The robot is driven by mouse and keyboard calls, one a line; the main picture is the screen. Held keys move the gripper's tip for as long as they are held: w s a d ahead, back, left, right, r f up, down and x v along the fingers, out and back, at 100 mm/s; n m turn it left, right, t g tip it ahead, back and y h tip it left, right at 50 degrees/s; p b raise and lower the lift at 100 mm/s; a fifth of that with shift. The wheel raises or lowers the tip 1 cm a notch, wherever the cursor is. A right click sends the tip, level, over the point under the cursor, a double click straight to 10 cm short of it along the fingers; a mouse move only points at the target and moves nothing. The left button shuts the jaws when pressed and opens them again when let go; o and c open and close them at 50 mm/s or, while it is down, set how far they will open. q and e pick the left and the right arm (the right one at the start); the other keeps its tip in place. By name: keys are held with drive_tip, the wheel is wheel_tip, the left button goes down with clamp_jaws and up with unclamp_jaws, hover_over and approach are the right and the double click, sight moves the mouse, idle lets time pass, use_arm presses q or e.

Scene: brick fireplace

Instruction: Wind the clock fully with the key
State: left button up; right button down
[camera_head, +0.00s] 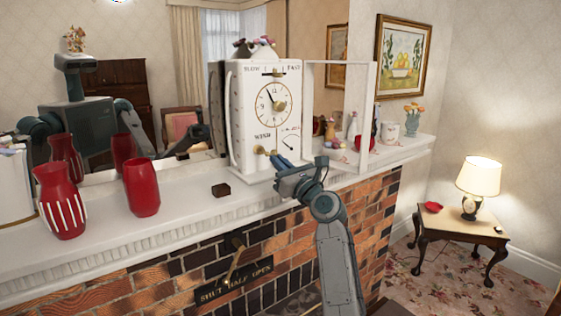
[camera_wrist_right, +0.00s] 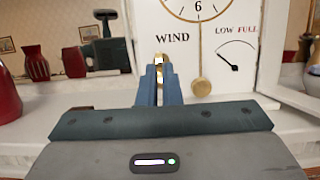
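The white clock (camera_head: 264,118) stands on the mantel with its round dial and a glass door (camera_head: 340,112) swung open to the right. The gold key (camera_wrist_right: 161,64) is at the front of the clock, just left of the pendulum and below the word WIND. My right gripper (camera_head: 275,157) reaches up to it from below; in the right wrist view its blue fingers (camera_wrist_right: 160,86) are closed around the key. The LOW–FULL gauge (camera_wrist_right: 237,54) has its needle toward the LOW side. How far the key sits in its hole is hidden. My left gripper is not directly in view.
Two red vases (camera_head: 60,200) (camera_head: 141,187) and a small dark block (camera_head: 221,189) stand left of the clock. A mirror behind reflects me. Cups and ornaments (camera_head: 360,138) are on the right part of the mantel. A side table (camera_head: 460,233) with a lamp stands far right.

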drive_tip(key=shift+w+a, duration=0.5)
drive_tip(key=shift+w, duration=0.15)
drive_tip(key=shift+w+a, duration=0.45)
drive_tip(key=shift+w, duration=0.2)
idle(0.8)
drive_tip(key=shift+r+m+p, duration=0.2)
drive_tip(key=shift+m+p, duration=0.2)
drive_tip(key=shift+p, duration=0.4)
drive_tip(key=m+h+p, duration=0.1)
drive_tip(key=m+p, duration=0.1)
drive_tip(key=p, duration=0.2)
drive_tip(key=shift+m+t+p, duration=0.3)
drive_tip(key=shift+t+p, duration=0.05)
drive_tip(key=shift+t, duration=0.05)
drive_tip(key=m+h+p, duration=0.1)
drive_tip(key=m+p, duration=0.1)
drive_tip(key=p, duration=0.2)
drive_tip(key=shift+a, duration=0.1)
drive_tip(key=shift+f+m, duration=0.15)
drive_tip(key=shift+m, duration=0.25)
